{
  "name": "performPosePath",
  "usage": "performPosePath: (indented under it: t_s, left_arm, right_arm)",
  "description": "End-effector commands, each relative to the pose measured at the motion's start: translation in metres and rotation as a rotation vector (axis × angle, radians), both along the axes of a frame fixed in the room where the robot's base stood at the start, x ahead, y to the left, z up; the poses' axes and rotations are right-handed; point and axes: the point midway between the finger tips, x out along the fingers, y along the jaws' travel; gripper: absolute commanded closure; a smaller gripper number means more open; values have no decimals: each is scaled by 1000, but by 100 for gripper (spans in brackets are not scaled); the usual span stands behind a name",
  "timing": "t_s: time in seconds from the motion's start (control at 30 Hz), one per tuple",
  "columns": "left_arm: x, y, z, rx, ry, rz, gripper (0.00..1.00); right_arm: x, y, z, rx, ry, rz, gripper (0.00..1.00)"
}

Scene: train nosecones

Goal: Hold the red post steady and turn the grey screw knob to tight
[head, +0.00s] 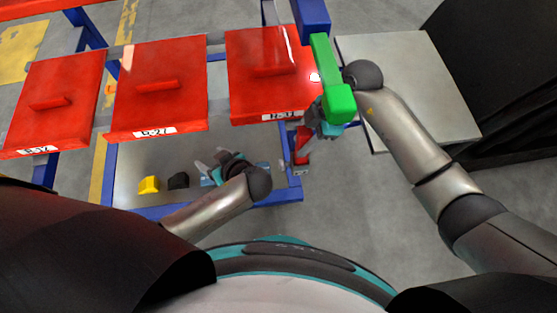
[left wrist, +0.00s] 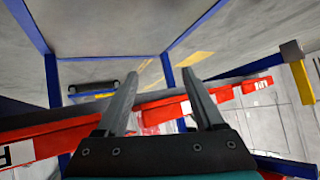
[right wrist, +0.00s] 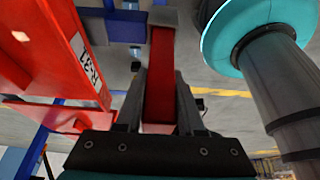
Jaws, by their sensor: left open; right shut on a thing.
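The red post (head: 302,142) stands near the right end of the blue frame in the head view. In the right wrist view the red post (right wrist: 160,75) lies between the fingers of my right gripper (right wrist: 161,85), which is shut on it. A grey piece (right wrist: 163,18) caps its far end; I cannot tell whether this is the screw knob. In the head view my right gripper (head: 318,128) is partly hidden by a green block. My left gripper (head: 207,163) is open and empty, left of the post and apart from it; its spread fingers show in the left wrist view (left wrist: 160,85).
Several red labelled panels (head: 158,90) lie along the blue frame (head: 285,198). A green block (head: 340,102) and a blue block (head: 312,15) rise by my right arm. Yellow (head: 149,184) and black (head: 179,180) pieces sit left of my left gripper. A grey table (head: 420,80) stands right.

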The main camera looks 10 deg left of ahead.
Motion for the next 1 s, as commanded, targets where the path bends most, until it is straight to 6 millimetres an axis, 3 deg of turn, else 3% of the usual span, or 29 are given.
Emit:
performPosePath:
  t_s: [0.27, 0.5, 0.8, 1.0]
  left_arm:
    - [-8, -34, 1, -470, 17, 422, 30]
    - [-3, -78, 26, -875, 47, 717, 30]
    - [8, -116, 75, -1255, 94, 925, 30]
    - [11, -123, 88, -1344, 109, 961, 30]
  right_arm:
    - [0, 0, 1, 2, -2, 0, 100]
    - [0, 0, 1, 1, -1, 1, 100]
    - [0, 0, 1, 2, -2, 0, 100]
    - [0, 0, 1, 1, -1, 1, 100]
